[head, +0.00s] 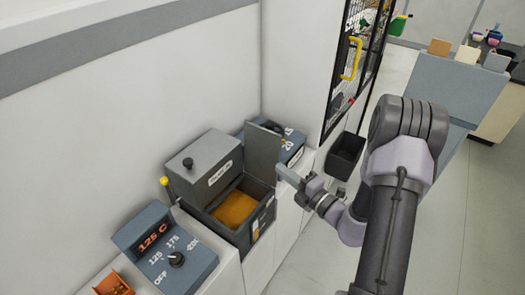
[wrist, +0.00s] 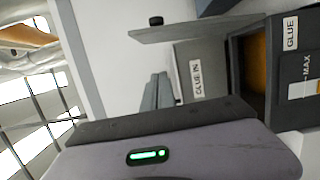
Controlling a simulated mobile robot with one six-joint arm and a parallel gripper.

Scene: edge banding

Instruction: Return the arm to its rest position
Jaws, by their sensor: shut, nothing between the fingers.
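My gripper (head: 284,172) is in the head view, at the end of my arm, beside the right edge of the glue box. Its fingers are shut with nothing between them. The closed fingers also show in the wrist view (wrist: 158,92), pointing toward the pale wall. My arm reaches in from the lower right of the head view, bent at the elbow.
The open grey glue box (head: 258,230) holds amber glue (head: 236,208); its raised lid (head: 262,150) stands close to my gripper. A heater control (head: 165,250) reading 125 C is at the left. A black bin (head: 345,155) stands behind my gripper.

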